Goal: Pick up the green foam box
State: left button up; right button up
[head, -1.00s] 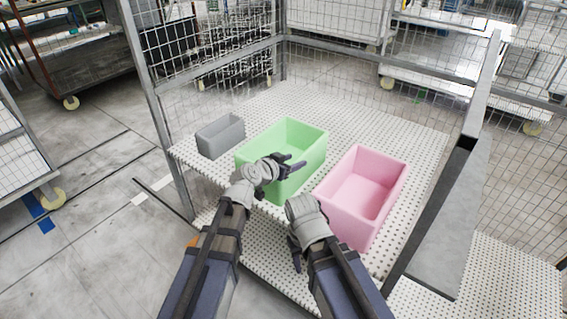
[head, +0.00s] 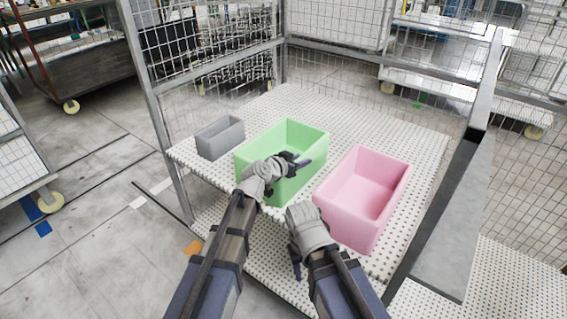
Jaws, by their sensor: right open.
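The green foam box (head: 300,133) is an open-topped bin standing upright on the white dotted table. My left gripper (head: 297,162) is at its near side, with the dark fingers overlapping the near wall and part of the opening. Whether the fingers touch or straddle the wall is not clear, and their gap is hard to see. My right gripper (head: 295,262) is open and points down at the table's near edge, in front of the pink box and apart from the green box. My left wrist hides part of the green box's near face.
A pink foam box (head: 383,180) stands right of the green one, close to my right wrist. A small grey box (head: 220,138) stands to the left. The dotted table (head: 385,120) is clear behind the boxes. Wire mesh walls and a grey metal rail (head: 455,230) bound it.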

pick_arm(q)
grip_shut()
dwell(1.0)
